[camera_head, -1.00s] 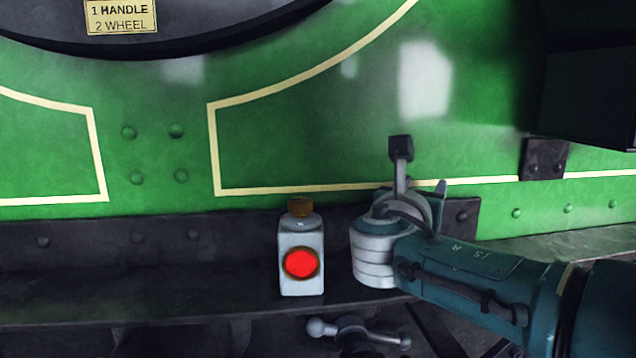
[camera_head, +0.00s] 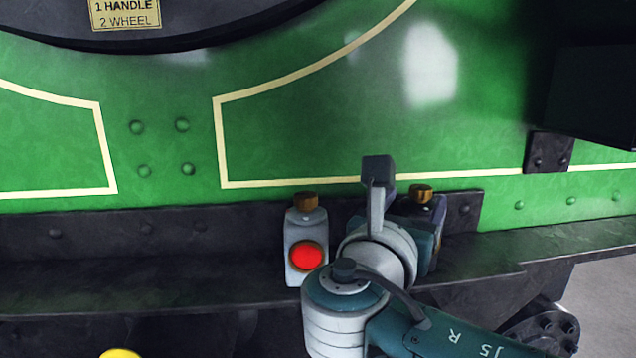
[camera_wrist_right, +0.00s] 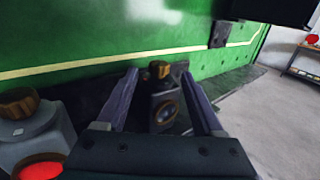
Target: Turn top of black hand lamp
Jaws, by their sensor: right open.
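The black hand lamp (camera_head: 437,222) stands upright on the dark ledge, right of the white lamp. Its brass top (camera_head: 421,194) shows, but my right gripper and wrist hide much of its body in the head view. In the right wrist view the lamp (camera_wrist_right: 157,90), with a dark round lens ringed in brass, stands ahead between the spread fingers. My right gripper (camera_wrist_right: 158,76) is open and empty, and I cannot tell that it touches the lamp. In the head view it (camera_head: 378,180) is just left of the lamp. My left gripper is out of view.
A white lamp (camera_head: 306,228) with a red lens and brown cap stands close left of my right gripper. The green riveted panel (camera_head: 290,140) rises behind the ledge (camera_head: 150,270). A dark box (camera_head: 595,95) juts out at upper right. The ledge is clear at left.

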